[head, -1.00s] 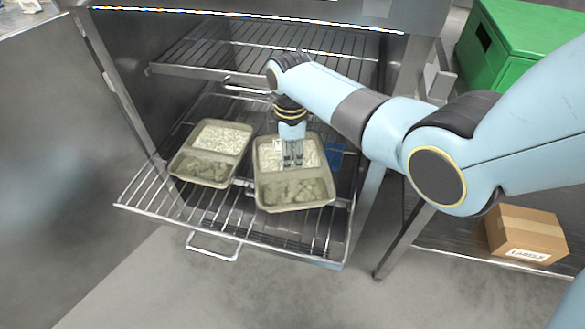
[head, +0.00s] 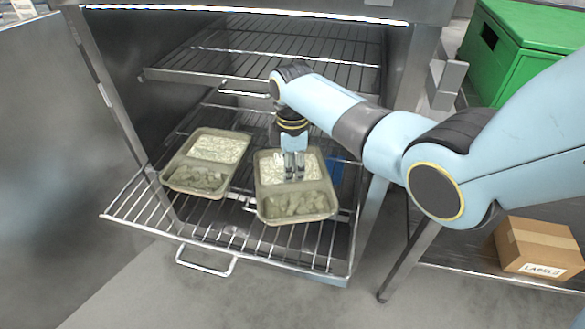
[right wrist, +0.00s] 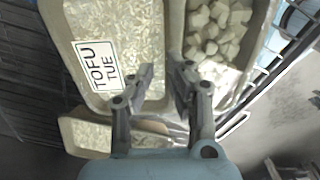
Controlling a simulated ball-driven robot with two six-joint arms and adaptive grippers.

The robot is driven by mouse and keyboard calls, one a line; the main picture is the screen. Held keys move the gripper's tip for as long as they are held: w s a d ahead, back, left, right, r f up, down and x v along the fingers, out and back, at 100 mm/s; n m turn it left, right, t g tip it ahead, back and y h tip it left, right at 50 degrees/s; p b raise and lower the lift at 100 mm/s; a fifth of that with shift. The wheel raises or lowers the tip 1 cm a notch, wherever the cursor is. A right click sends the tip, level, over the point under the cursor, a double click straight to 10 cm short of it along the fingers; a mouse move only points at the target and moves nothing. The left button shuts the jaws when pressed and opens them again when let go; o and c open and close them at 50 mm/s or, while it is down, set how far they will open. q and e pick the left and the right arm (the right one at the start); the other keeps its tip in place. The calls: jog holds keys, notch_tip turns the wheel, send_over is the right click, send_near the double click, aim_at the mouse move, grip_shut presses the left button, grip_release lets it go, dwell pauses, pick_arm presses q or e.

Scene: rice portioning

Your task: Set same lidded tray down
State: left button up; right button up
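A lidded two-compartment tray (head: 297,219) sits at the right on the pulled-out lower rack, with rice at the back and pale chunks in front. It fills the upper right wrist view (right wrist: 120,40), where its clear lid bears a "TOFU TUE" label. My right gripper (head: 294,177) comes down over its middle. The tray looks level; any small gap beneath is hidden. My left gripper is not in view.
A similar tray (head: 208,173) lies to the left on the same rack (head: 232,222), a gap apart. An upper rack (head: 260,48) hangs above, close to my arm. The open door (head: 50,170) is at left. A green box (head: 525,40) and cardboard box (head: 540,247) stand at right.

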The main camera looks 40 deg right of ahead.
jog(key=o, duration=0.3)
jog(key=shift+r, duration=0.15)
notch_tip(320, 180, up, 8)
jog(key=shift+f+p, duration=0.25)
jog(key=shift+p, duration=0.75)
